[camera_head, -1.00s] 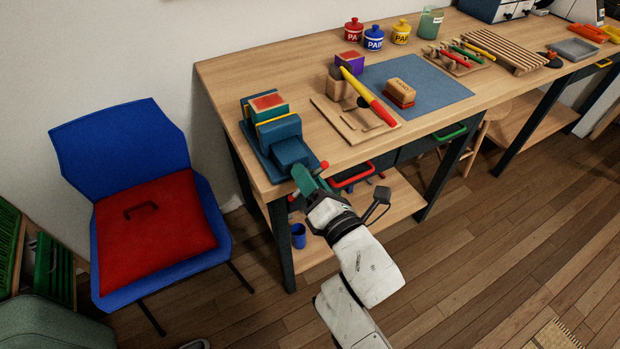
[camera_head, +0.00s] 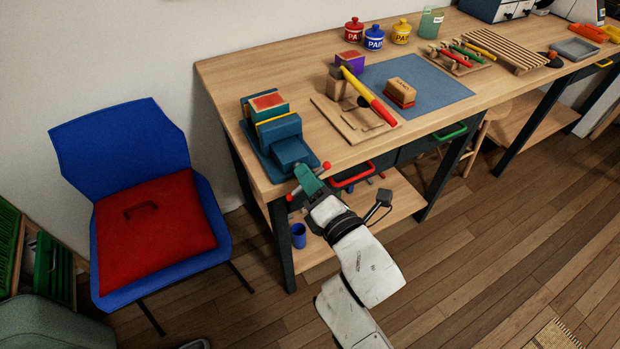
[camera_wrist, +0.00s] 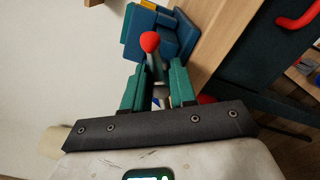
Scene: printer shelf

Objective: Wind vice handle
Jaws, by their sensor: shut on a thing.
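The blue vice (camera_head: 290,152) sits at the near left corner of the workbench; it shows at the top of the wrist view (camera_wrist: 150,35). Its handle is a thin bar with red ball ends; one ball (camera_head: 326,165) lies just right of my gripper (camera_head: 308,180), the other (camera_head: 290,197) to its lower left. My gripper's teal fingers (camera_wrist: 158,88) are shut on the handle bar in front of the vice.
A red-topped block (camera_head: 267,101) stands at the vice jaws. The workbench (camera_head: 240,70) holds a blue mat (camera_head: 440,92), paint pots and tools. A red drawer handle (camera_head: 353,177) is right of my gripper. A blue chair (camera_head: 118,145) with a red cushion stands left.

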